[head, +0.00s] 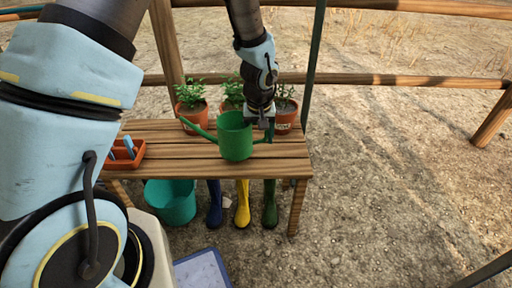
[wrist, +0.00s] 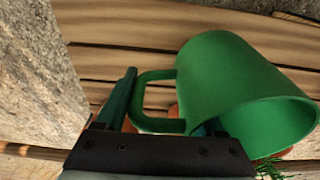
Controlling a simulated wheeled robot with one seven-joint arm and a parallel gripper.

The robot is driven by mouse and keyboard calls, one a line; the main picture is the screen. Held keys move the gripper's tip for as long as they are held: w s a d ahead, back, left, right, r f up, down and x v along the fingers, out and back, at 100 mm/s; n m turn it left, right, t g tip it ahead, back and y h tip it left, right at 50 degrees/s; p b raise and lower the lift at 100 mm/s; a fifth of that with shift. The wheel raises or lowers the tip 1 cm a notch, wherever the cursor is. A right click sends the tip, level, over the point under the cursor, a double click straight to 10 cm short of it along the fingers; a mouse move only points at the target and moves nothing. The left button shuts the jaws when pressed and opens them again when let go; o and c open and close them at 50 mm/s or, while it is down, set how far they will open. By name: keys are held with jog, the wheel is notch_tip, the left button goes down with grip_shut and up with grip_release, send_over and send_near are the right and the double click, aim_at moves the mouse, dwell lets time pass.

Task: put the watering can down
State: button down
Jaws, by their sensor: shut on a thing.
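The green watering can (head: 235,139) is upright over the middle of the wooden bench (head: 285,158) in the head view, its spout pointing left. My gripper (head: 268,131) is at its right side, shut on its handle. In the wrist view the can (wrist: 235,85) fills the right side, with its handle (wrist: 143,92) running between my fingers. The slats of the bench (wrist: 125,30) show behind it. I cannot tell whether the can's base touches the bench.
Potted plants (head: 190,112) stand along the bench's back edge, close behind the can. An orange tray (head: 124,155) with blue tools is at the left end. A teal bucket (head: 170,204) and several boots (head: 242,205) stand below. The bench's front right is clear.

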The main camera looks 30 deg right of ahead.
jog(key=shift+f+b, duration=0.35)
jog(key=shift+f, duration=1.4)
jog(key=shift+f, duration=0.2)
grip_release()
jog(key=shift+r, duration=0.1)
notch_tip(320, 180, up, 12)
jog(key=s+p, duration=0.1)
jog(key=p, duration=0.1)
jog(key=shift+s+a, duration=0.35)
jog(key=shift+a, duration=0.05)
